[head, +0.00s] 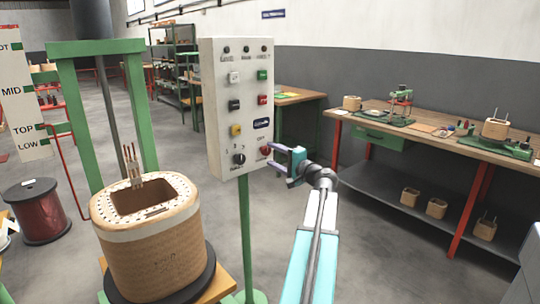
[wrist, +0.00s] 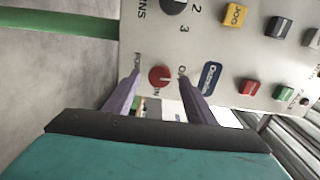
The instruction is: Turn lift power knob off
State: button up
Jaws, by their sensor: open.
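The grey-white control panel (head: 237,100) stands upright on a green post. Its red power knob (head: 265,150) is at the lower right, beside a black selector knob (head: 239,159). In the wrist view the red knob (wrist: 160,76) has a pale pointer mark, with partly hidden lettering around it. My gripper (head: 274,156) is open at the panel's lower right edge. In the wrist view its purple fingers (wrist: 160,82) stand one to each side of the red knob, with a gap on both sides. I cannot tell how deep the tips reach around it.
Coloured push buttons (head: 262,75) fill the panel above the knobs. A large wound coil (head: 150,245) stands at left by a green frame (head: 75,120). A workbench (head: 450,130) with small parts runs along the right. Open floor lies between.

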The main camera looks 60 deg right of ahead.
jog(key=v, duration=1.1)
jog(key=shift+s+a, duration=0.1)
